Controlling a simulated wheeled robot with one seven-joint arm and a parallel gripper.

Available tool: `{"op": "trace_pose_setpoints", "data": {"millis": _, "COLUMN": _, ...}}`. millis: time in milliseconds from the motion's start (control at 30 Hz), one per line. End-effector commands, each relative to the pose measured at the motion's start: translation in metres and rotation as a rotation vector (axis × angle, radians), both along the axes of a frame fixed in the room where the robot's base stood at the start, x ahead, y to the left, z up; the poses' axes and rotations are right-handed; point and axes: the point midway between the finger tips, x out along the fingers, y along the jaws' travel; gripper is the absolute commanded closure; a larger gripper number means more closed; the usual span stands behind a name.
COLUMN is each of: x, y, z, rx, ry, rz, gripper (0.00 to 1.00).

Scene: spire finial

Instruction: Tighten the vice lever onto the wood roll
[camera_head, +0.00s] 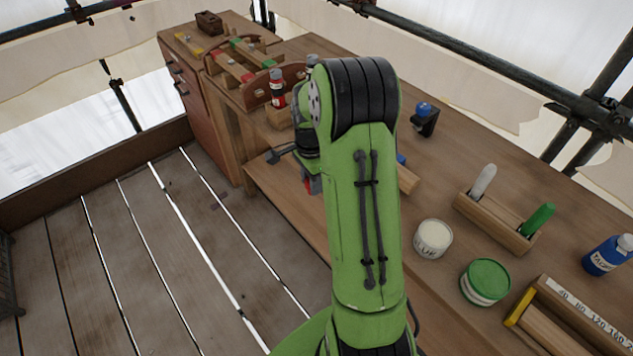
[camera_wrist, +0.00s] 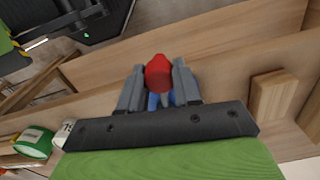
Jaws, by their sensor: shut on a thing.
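My gripper (camera_wrist: 158,68) is shut on a red-capped knob (camera_wrist: 158,75), which I take to be the end of the vice lever. Some blue shows below the red, between the two grey fingers. In the head view my green arm hides most of the gripper and the vice; a bit of red (camera_head: 313,185) shows at the arm's left edge. A small blue part (camera_head: 401,159) and a pale wooden piece (camera_head: 408,180) show just right of the arm; I cannot tell whether the piece is the wood roll. How tightly the vice grips is hidden.
A dark metal bar (camera_head: 280,154) sticks out at the bench's left edge. A glue pot (camera_head: 433,238), a green-lidded tin (camera_head: 485,282) and a wooden rack (camera_head: 495,220) stand right of the arm. In the wrist view a wooden block (camera_wrist: 272,95) lies right of the gripper.

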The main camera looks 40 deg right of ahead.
Motion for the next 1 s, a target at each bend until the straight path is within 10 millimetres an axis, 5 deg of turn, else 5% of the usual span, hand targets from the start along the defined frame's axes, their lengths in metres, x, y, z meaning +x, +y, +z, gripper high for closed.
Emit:
{"op": "trace_pose_setpoints", "data": {"millis": 767, "x": 0.0121, "y": -0.0038, "z": 0.0019, "rx": -0.005, "ry": -0.007, "rz": -0.103, "gripper": 1.00}}
{"op": "trace_pose_setpoints", "data": {"millis": 800, "x": 0.0121, "y": -0.0039, "z": 0.0019, "rx": -0.005, "ry": -0.008, "rz": -0.102, "gripper": 0.64}}
{"op": "trace_pose_setpoints", "data": {"millis": 1000, "x": 0.0113, "y": -0.0035, "z": 0.0012, "rx": -0.003, "ry": -0.005, "rz": -0.102, "gripper": 0.42}}
